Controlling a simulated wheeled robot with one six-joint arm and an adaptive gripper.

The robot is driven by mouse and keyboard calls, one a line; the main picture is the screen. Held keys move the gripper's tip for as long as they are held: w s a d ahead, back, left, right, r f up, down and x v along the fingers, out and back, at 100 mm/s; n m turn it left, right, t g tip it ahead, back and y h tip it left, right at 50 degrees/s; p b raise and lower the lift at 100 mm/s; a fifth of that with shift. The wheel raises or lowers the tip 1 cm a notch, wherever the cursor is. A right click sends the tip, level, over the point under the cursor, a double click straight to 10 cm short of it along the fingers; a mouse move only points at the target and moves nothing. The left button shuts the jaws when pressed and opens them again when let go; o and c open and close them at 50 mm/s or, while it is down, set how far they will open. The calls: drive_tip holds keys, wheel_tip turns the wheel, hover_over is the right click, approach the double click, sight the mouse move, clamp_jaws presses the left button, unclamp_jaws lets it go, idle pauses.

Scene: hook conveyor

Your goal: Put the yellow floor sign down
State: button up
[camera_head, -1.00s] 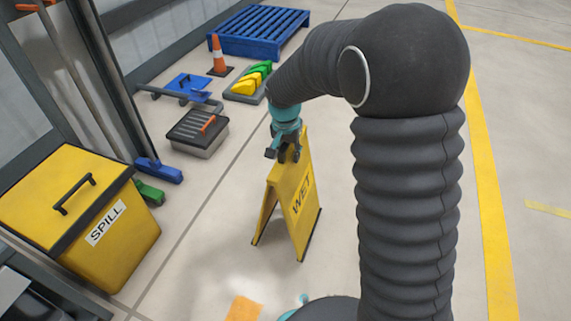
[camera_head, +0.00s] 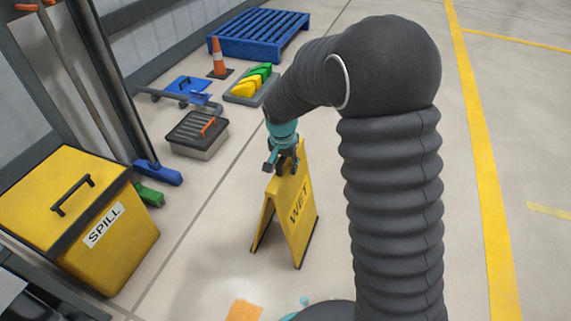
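The yellow floor sign (camera_head: 299,217) is an A-frame marked WET, upright with its legs spread. It is in the middle of the head view, and its feet look at or very near the floor; I cannot tell whether they touch. My gripper (camera_head: 284,165) is at the sign's top edge from above, with dark fingers around it. The fingers appear closed on the sign's top, though they are small and partly hidden by the sign.
A yellow SPILL bin (camera_head: 78,215) stands at the left. Behind are a grated box (camera_head: 197,133), a tray of yellow and green pieces (camera_head: 250,86), an orange cone (camera_head: 218,58) and a blue pallet (camera_head: 257,33). An orange patch (camera_head: 243,310) lies in front. Floor around the sign is clear.

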drive_tip(key=shift+o, duration=1)
drive_tip(key=r, duration=0.4)
drive_tip(key=s+r+p, duration=0.1)
drive_tip(key=r, duration=0.3)
drive_tip(key=r+p, duration=0.1)
drive_tip(key=r, duration=0.3)
drive_tip(key=shift+s+a+r, duration=0.1)
drive_tip(key=shift+s+a, duration=0.15)
drive_tip(key=shift+s, duration=0.1)
drive_tip(key=s+d+r+n+t, duration=0.2)
drive_tip(key=s+d+r, duration=0.8)
drive_tip(key=s+d, duration=0.15)
drive_tip(key=s+d+n+t, duration=0.1)
drive_tip(key=s+d, duration=0.1)
drive_tip(key=s, duration=0.5)
drive_tip(key=s+d+n+t, duration=0.1)
drive_tip(key=s+d, duration=0.2)
drive_tip(key=s, duration=0.5)
drive_tip(key=shift+d+y, duration=0.3)
drive_tip(key=shift+c, duration=0.2)
